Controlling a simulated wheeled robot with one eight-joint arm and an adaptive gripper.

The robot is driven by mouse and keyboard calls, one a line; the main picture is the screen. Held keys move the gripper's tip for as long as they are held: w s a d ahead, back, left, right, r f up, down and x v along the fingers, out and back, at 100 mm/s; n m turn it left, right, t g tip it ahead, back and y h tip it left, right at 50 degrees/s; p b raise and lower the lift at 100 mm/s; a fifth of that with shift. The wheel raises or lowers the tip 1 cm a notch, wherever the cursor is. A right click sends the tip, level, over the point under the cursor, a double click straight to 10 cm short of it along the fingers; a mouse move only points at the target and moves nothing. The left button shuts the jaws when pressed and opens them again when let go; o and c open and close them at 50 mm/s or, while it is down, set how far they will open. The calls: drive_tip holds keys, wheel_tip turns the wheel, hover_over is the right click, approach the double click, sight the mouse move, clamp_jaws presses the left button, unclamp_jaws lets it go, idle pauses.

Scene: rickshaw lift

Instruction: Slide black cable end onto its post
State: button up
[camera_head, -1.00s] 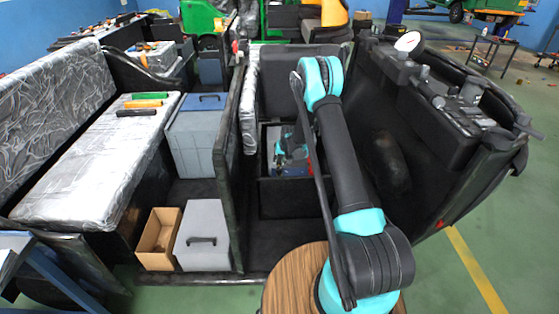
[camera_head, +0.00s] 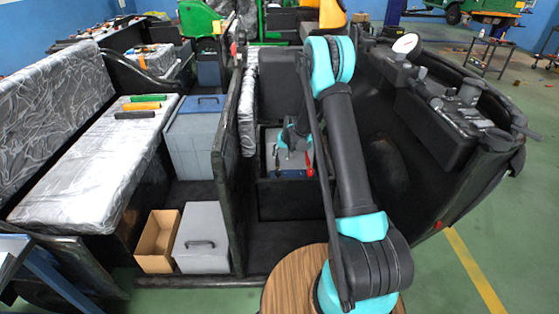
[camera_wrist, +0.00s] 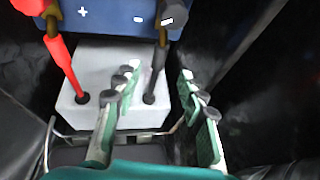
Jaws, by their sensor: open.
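In the wrist view, a blue battery (camera_wrist: 108,20) with plus and minus marks sits at the top. The black cable (camera_wrist: 154,75) rises from a pale grey box (camera_wrist: 115,62). Its dark upper end is close to the brownish post (camera_wrist: 163,32) by the minus mark; I cannot tell whether it is around or beside it. The red cable (camera_wrist: 66,68) stands at the plus post (camera_wrist: 51,24). My gripper (camera_wrist: 158,76) is open, its green fingers spread left and right. The black cable shows between them in the picture; contact is unclear.
In the head view, the battery's seat compartment (camera_head: 288,198) is narrow, with dark walls. A divider panel (camera_head: 230,150) stands on its left. Grey boxes (camera_head: 206,240) and an open cardboard box (camera_head: 157,241) lie beyond it. A dashboard (camera_head: 440,115) stands at right.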

drive_tip(key=shift+v, duration=2.1)
drive_tip(key=s+d+r+h, duration=0.1)
drive_tip(key=s+d+r, duration=0.2)
drive_tip(key=s+r, duration=0.5)
drive_tip(key=s+d+r, duration=0.4)
drive_tip(key=s+r, duration=0.2)
drive_tip(key=s, duration=0.4)
drive_tip(key=s+d, duration=0.2)
drive_tip(key=s, duration=1)
drive_tip(key=s+d+h, duration=0.1)
drive_tip(key=s+d, duration=0.2)
drive_tip(key=s, duration=1)
drive_tip(key=shift+s+r, duration=0.15)
drive_tip(key=shift+s, duration=0.05)
